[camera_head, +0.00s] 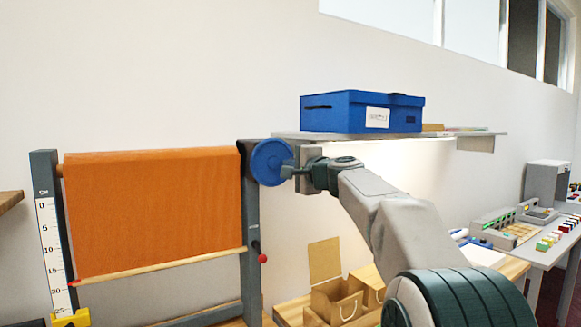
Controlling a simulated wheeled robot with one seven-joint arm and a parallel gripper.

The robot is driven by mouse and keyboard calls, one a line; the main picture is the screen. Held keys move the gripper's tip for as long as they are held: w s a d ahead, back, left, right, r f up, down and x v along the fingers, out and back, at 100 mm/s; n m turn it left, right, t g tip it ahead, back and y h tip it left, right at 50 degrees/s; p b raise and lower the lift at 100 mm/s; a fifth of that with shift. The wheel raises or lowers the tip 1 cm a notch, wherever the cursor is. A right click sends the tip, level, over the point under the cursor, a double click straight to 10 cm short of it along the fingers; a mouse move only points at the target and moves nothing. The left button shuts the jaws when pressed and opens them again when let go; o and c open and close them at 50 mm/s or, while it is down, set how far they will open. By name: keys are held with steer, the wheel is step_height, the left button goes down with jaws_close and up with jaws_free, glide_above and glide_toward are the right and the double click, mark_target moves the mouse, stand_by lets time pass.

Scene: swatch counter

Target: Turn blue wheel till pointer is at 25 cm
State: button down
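The blue wheel (268,160) is at the top right end of a frame holding an orange cloth (155,212). My gripper (289,171) is at the wheel's right side, and its fingertips overlap the wheel's edge. I cannot tell whether they are closed on a part of it. A white scale (49,243) marked 0 to 25 runs down the left post. A small red pointer (73,284) at the left end of the cloth's bottom bar (165,265) is between the 15 and 20 marks, nearer 20. A yellow block (70,319) is at the scale's bottom, by 25.
A blue box (361,111) stands on a wall shelf (345,135) above my arm. A red knob (262,258) is on the right post (250,235). Paper bags (338,303) stand on a wooden surface below. A counter with small coloured items (545,243) is at the right.

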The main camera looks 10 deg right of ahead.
steer(key=s+a+f+b, duration=0.1)
steer(key=a+f+b, duration=0.1)
steer(key=f+b, duration=0.6)
steer(key=a+f+b, duration=0.2)
steer(key=f+b, duration=0.6)
steer(key=b, duration=0.1)
steer(key=shift+s, duration=0.35)
stand_by(0.7)
steer(key=c, duration=1)
jaws_free()
steer(key=b+v, duration=0.3)
steer(key=v, duration=0.5)
steer(key=shift+b, duration=0.35)
